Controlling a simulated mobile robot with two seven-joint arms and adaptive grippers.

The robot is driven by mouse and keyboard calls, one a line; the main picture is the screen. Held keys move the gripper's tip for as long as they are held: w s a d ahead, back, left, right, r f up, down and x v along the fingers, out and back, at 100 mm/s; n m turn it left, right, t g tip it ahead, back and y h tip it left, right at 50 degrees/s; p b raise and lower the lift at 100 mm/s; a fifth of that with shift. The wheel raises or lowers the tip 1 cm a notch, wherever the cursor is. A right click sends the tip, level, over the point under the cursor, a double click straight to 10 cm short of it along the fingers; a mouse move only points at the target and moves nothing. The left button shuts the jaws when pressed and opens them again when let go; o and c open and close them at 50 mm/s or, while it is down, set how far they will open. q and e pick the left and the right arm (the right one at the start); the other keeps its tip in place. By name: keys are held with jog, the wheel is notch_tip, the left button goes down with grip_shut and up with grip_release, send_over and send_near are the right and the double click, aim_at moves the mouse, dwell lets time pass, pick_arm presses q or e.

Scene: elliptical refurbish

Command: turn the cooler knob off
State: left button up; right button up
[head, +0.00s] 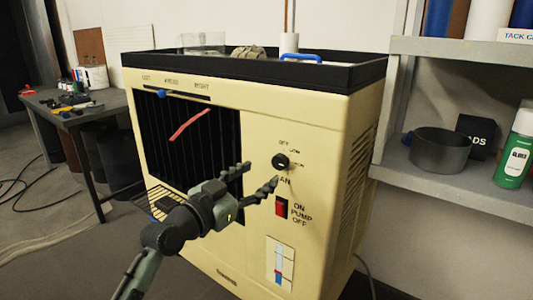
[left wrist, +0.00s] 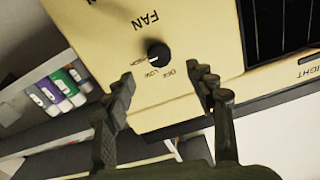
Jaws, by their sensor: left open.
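The cream cooler (head: 262,120) stands in the middle of the head view. Its black round fan knob (head: 281,161) is on the front panel, with OFF and LOW printed above it. The knob also shows in the left wrist view (left wrist: 159,54); its pale mark appears to point toward the high label, away from OFF. My left gripper (head: 261,177) is open and empty, just left of and below the knob in the head view. In the left wrist view its fingers (left wrist: 164,82) are spread, with the knob beyond the gap, apparently untouched. My right gripper is not in view.
A red pump switch (head: 281,207) sits below the knob. A black grille (head: 190,140) with a red streamer is to the left. Grey shelves (head: 460,190) with a dark bowl (head: 440,150) and green spray can (head: 515,148) stand at right. A tool table (head: 75,112) is far left.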

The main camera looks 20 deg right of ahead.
aim_at(278, 162)
pick_arm(q)
jog(key=x, duration=0.6)
jog(key=shift+d+r, duration=0.1)
jog(key=shift+d, duration=0.15)
jog(key=shift+w+d, duration=0.5)
jog(key=shift+d, duration=0.05)
jog(key=c, duration=1.2)
jog(key=shift+o, duration=0.2)
